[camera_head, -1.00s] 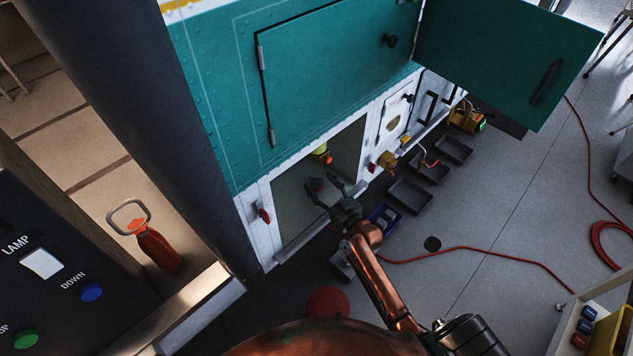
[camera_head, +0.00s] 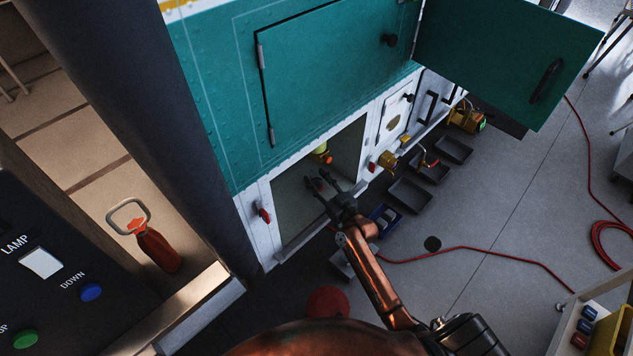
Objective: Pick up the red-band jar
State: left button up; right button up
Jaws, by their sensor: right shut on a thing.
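The red-band jar (camera_head: 317,184) shows only as a small dark shape with some red, inside the open lower recess of the teal and white cabinet. Most of it is hidden by my fingers and the shade. My right gripper (camera_head: 318,182) reaches into the recess and is shut on the jar, with a finger on either side of it. I cannot tell whether the jar stands on the recess floor or is lifted. My left gripper is not in view.
A yellow and orange item (camera_head: 323,154) sits deeper in the recess. A teal door (camera_head: 500,60) stands open at upper right. Grey trays (camera_head: 410,194) and a red hose (camera_head: 480,249) lie on the floor. A dark column (camera_head: 165,120) stands left of the cabinet.

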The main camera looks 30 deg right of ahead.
jog(key=c, duration=0.4)
jog(key=shift+r, duration=0.2)
jog(key=shift+r+p, duration=0.35)
jog(key=shift+r, duration=0.75)
jog(key=shift+s+a+r+p, duration=0.45)
jog(key=shift+s+a+r, duration=0.65)
jog(key=shift+s+r, duration=0.8)
jog(key=shift+s+a+r+p, duration=0.45)
jog(key=shift+s+a+r, duration=0.9)
jog(key=shift+s, duration=0.8)
jog(key=shift+s+a+r+p, duration=0.45)
jog(key=shift+s+a+r, duration=0.45)
jog(key=shift+s+r, duration=1.1)
jog(key=shift+s, duration=0.2)
